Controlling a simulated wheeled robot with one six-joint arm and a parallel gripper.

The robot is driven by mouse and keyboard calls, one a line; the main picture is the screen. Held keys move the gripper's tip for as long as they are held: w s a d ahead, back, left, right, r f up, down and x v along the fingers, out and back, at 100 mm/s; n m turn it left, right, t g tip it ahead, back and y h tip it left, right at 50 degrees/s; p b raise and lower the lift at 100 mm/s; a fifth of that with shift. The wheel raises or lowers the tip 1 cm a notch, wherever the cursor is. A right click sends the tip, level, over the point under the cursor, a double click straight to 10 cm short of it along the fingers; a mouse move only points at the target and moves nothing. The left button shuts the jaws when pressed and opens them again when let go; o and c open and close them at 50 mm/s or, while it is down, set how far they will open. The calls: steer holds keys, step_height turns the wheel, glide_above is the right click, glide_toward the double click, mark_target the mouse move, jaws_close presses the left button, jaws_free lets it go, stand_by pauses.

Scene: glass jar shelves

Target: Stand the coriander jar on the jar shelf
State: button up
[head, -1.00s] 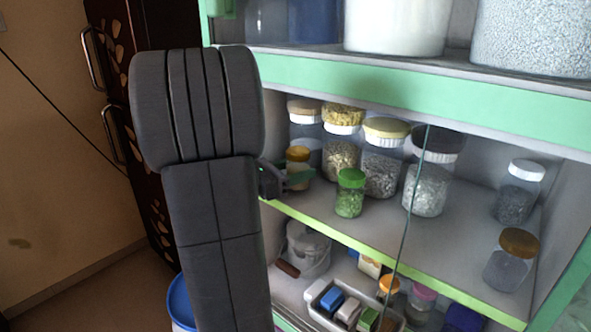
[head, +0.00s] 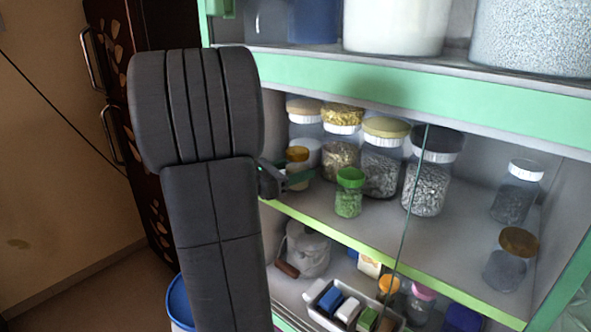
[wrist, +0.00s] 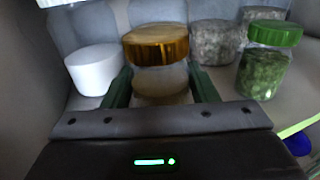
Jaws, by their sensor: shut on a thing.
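The jar in my gripper, which I take to be the coriander jar (head: 298,155), has a gold-orange lid and pale contents; no label is readable. It is upright at the left of the middle shelf (head: 340,208). In the wrist view the jar (wrist: 160,82) sits between the two green fingers of my gripper (wrist: 161,92), which is shut on it. In the head view my gripper (head: 287,178) shows only partly, behind my arm. The jar's base is hidden, so I cannot tell whether it touches the shelf.
A green-lidded jar (head: 348,190) stands close to the right. Several larger jars (head: 384,160) stand behind. A white tub (wrist: 95,70) is left of the held jar. Two jars (head: 517,190) stand far right. A glass edge (head: 408,200) crosses the front; shelf between is clear.

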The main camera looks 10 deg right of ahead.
steer(key=shift+f+b, duration=0.4)
steer(key=shift+f, duration=0.1)
stand_by(0.4)
steer(key=o, duration=1.3)
steer(key=shift+p+v, duration=0.3)
steer(key=shift+v, duration=3.7)
steer(key=b+v, duration=0.3)
steer(key=v, duration=1)
steer(key=shift+s+a+r, duration=0.15)
steer(key=shift+a, duration=0.25)
